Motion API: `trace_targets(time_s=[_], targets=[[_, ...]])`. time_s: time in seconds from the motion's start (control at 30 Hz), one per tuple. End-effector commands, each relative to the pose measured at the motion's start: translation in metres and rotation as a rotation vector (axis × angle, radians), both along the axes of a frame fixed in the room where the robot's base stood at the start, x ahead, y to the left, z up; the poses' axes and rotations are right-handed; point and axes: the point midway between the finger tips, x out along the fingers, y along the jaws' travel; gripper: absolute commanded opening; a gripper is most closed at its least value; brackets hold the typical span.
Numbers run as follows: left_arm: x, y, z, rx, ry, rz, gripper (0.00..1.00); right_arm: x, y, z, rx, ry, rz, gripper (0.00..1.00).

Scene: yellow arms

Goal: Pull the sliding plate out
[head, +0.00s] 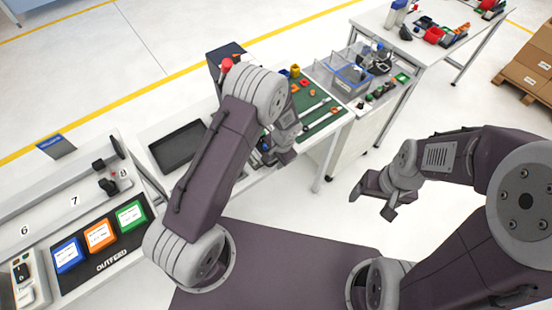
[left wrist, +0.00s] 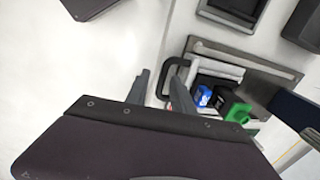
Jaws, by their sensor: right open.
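In the left wrist view, a grey plate (left wrist: 285,75) with a pale edge lies on the white bench. A dark D-shaped handle (left wrist: 162,82) sticks out at its left side. My left gripper (left wrist: 160,88) has its two fingers apart, one on each side of the handle's outer bar. I cannot tell whether they touch it. In the head view my left gripper (head: 273,156) is over the bench's front edge, and my arm hides most of the plate and handle. My right gripper (head: 375,199) is open and empty over the floor, away from the bench.
Blue (left wrist: 203,95) and green (left wrist: 239,112) blocks sit by the plate. A black tray (head: 180,147) lies on the bench to the left, a green mat (head: 322,120) to the right. The floor between my arms and bench is clear.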

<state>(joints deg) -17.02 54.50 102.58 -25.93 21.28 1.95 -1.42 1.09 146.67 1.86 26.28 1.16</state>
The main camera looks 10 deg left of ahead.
Motion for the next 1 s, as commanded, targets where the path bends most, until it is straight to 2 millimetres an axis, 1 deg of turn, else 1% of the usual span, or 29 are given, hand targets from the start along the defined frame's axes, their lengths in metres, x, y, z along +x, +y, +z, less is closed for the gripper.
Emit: trace_targets(time_s=[0.27,0.37,0.47,0.6,0.73,0.83,1.0], targets=[[0.001,0.001,0.001,0.0,-0.002,0.0,0.33,0.0,0.0,0.0,0.0,0.0,0.0,0.78],[0.001,0.0,0.006,0.0,-0.005,-0.001,0.33,0.0,0.0,-0.001,0.0,0.0,0.0,0.78],[0.0,-0.003,0.021,-0.001,-0.007,0.0,0.33,0.0,0.0,-0.004,0.0,0.0,0.0,0.78],[-0.004,-0.008,0.052,-0.001,-0.008,-0.002,0.33,0.0,0.0,-0.009,0.0,0.0,0.0,0.78],[-0.007,-0.012,0.076,-0.001,-0.007,-0.001,0.33,0.0,0.0,-0.012,0.0,0.0,0.0,0.78],[-0.009,-0.013,0.086,0.001,-0.005,-0.002,0.33,0.0,0.0,-0.013,0.0,0.0,0.0,0.78],[-0.01,-0.014,0.091,0.0,-0.003,-0.001,0.33,0.0,0.0,-0.013,0.0,0.0,0.0,0.78]])
